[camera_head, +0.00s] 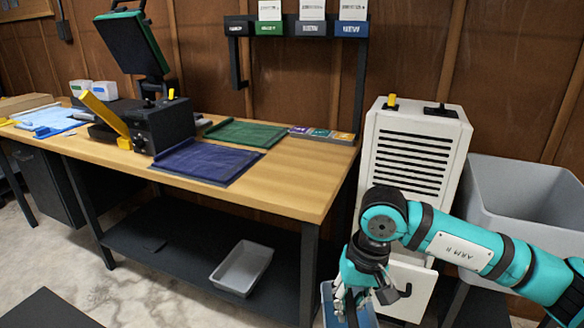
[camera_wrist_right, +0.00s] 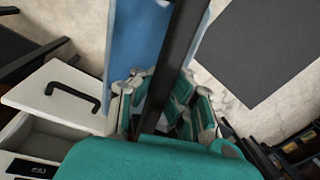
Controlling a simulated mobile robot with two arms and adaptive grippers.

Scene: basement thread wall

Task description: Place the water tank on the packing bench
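The water tank (camera_head: 368,318) is a light blue container, partly hidden behind my right gripper at the bottom of the head view. In the right wrist view its blue surface (camera_wrist_right: 135,40) lies beyond the fingers, and its dark bar-like handle (camera_wrist_right: 184,35) runs between them. My right gripper (camera_head: 357,292) has its fingers on both sides of this handle and appears closed on it. The packing bench (camera_head: 300,165) is a wooden-topped table with dark legs, to the left of the gripper and higher than it. My left gripper is not in view.
A white dehumidifier-like unit (camera_head: 415,135) stands right of the bench, its lower white panel with a black handle (camera_wrist_right: 70,95) behind my gripper. A grey bin (camera_head: 500,190) is further right. Blue (camera_head: 205,163) and green mats lie on the bench; its front right is bare.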

